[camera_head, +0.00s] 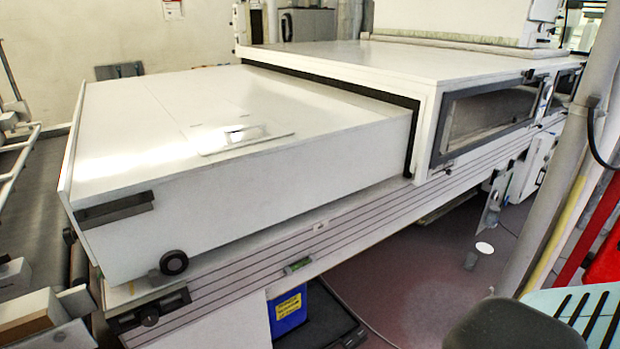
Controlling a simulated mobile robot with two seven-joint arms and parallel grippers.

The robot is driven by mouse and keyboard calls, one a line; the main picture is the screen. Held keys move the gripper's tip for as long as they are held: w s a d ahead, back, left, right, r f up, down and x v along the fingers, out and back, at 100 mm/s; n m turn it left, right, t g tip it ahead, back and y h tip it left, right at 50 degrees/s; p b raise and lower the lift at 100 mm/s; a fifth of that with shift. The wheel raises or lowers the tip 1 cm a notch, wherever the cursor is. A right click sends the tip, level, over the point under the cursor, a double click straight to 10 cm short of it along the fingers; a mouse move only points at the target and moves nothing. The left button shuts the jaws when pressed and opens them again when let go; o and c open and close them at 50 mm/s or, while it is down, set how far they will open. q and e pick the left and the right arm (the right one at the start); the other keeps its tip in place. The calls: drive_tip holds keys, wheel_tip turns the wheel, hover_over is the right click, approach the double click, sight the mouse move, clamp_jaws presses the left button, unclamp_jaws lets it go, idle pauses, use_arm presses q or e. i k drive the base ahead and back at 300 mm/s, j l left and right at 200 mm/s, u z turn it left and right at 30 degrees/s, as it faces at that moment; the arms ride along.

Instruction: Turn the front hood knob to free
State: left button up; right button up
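The white front hood (270,190) is a long box with a flat, shiny top, on the left half of the head view. A round black knob (174,262) sits low on its near side, close to the left corner. Its pointer or setting is too small to read. A black bar handle (115,207) is higher up and left of the knob on the same side. Neither of my grippers is in view, and nothing touches the knob.
A striped rail (230,290) runs below the hood, with a black clamp-like fitting (150,310) at its left end. A larger white housing with a window (485,117) stands behind. A blue bin (287,310) is underneath. A pale post (565,170) stands at right.

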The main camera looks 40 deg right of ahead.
sight(70, 235)
drive_tip(key=j+z, duration=0.15)
drive_tip(key=j, duration=0.4)
drive_tip(key=j+z, duration=0.2)
drive_tip(key=j, duration=0.35)
drive_tip(key=k+j+z, duration=0.15)
drive_tip(key=j, duration=0.4)
drive_tip(key=i+l+u, duration=0.1)
drive_tip(key=l, duration=0.2)
drive_tip(key=i+l, duration=0.2)
drive_tip(key=i+l+u, duration=0.15)
drive_tip(key=l, duration=0.2)
drive_tip(key=i+l+u, duration=0.1)
drive_tip(key=l, duration=0.25)
